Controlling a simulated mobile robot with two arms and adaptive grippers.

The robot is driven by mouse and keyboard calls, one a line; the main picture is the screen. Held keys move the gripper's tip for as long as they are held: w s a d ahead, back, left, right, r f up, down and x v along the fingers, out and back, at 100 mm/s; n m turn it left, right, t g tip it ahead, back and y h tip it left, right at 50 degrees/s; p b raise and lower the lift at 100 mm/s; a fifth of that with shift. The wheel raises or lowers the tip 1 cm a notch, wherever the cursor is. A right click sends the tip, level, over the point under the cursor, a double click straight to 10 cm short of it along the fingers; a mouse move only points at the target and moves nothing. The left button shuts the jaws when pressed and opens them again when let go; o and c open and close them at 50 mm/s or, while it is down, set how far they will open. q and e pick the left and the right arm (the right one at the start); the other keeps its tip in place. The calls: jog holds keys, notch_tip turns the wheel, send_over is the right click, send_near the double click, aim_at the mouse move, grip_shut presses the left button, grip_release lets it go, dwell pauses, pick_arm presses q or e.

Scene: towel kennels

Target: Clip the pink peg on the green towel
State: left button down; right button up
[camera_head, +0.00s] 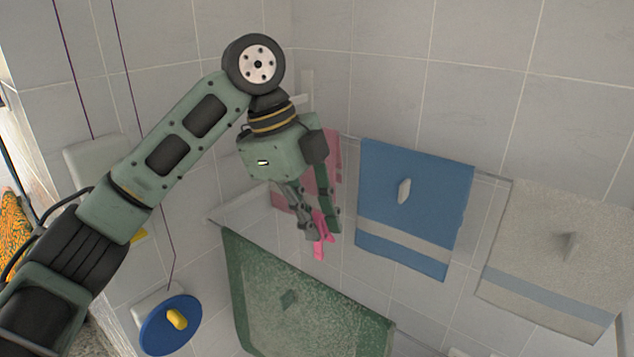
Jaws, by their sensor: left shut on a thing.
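My left gripper (322,232) points down and is shut on the pink peg (319,246), whose lower end sticks out below the fingertips. The fingers hide part of the peg. The green towel (310,325) hangs below and in front, with its top edge sloping down from left to right. In the picture the peg shows just above that edge; I cannot tell whether they touch. My right gripper is not in view.
A pink towel (320,160) hangs behind my left gripper. A blue towel (415,220) and a beige towel (560,265), each with a small pale piece on its front, hang to the right. A blue disc (155,341) with a yellow piece (177,319) is at the lower left.

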aim_at(315, 252)
pick_arm(q)
jog(key=shift+w+d+r+m, duration=0.15)
jog(key=shift+d+r+m, duration=0.1)
jog(key=shift+r+m, duration=0.25)
jog(key=shift+s+f, duration=0.4)
jog(key=shift+f, duration=0.45)
jog(key=f, duration=0.3)
jog(key=shift+w+f, duration=0.25)
jog(key=shift+f, duration=1.5)
jog(key=shift+s+r, duration=0.1)
jog(key=shift+a+f, duration=0.1)
jog(key=shift+f, duration=0.35)
jog(key=shift+f, duration=0.3)
jog(key=shift+s+f, duration=0.1)
jog(key=shift+f, duration=0.65)
